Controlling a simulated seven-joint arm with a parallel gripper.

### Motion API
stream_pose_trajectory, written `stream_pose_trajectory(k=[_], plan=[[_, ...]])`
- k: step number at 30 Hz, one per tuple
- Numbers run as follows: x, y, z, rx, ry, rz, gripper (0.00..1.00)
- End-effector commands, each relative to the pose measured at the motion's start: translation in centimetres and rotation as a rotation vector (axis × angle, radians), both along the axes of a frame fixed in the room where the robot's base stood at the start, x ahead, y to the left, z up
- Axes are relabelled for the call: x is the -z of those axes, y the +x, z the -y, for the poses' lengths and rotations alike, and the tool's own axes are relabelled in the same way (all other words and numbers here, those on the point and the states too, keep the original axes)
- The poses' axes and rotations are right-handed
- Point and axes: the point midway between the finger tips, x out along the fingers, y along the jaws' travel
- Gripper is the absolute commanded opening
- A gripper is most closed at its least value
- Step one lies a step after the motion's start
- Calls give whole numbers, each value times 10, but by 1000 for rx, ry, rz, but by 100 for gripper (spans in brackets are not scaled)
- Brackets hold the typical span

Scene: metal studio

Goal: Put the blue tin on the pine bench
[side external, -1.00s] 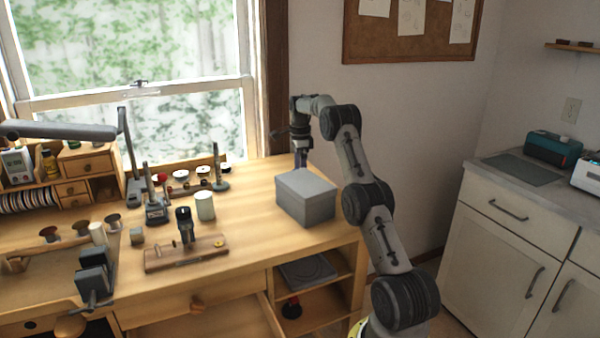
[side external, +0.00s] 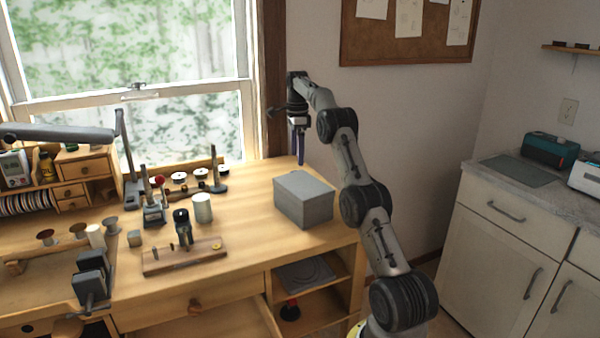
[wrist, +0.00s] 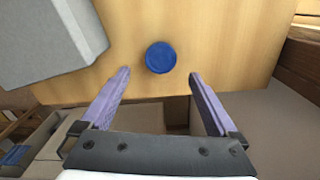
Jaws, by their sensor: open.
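In the wrist view the blue tin (wrist: 160,57) is a small round disc standing on the pine bench (wrist: 230,35), near its edge. My gripper (wrist: 159,74) is open and empty, its two purple fingers apart. The tin appears between and just beyond the fingertips, touching neither. In the side external view my gripper (side external: 300,158) hangs pointing down behind the grey box, over the far right part of the bench (side external: 245,225). The tin cannot be made out there; the box likely hides it.
A grey box (side external: 303,200) stands close to the gripper, left of the tin in the wrist view (wrist: 45,40). A white cylinder (side external: 202,208), a wooden block with a dark tool (side external: 185,255) and several small items stand further left. The window frame (side external: 272,80) is behind.

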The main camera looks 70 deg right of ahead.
Motion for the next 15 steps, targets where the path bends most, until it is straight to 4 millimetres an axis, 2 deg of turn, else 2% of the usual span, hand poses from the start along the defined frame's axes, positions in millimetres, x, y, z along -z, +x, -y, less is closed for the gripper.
stream_pose_trajectory(k=[2, 5, 10, 15], plan=[[-12, 6, -12, -51, -10, 8, 95], [-35, 18, -41, -181, -32, 24, 95], [-80, 33, -120, -517, -86, 60, 95], [-111, 26, -204, -863, -151, 93, 95]])
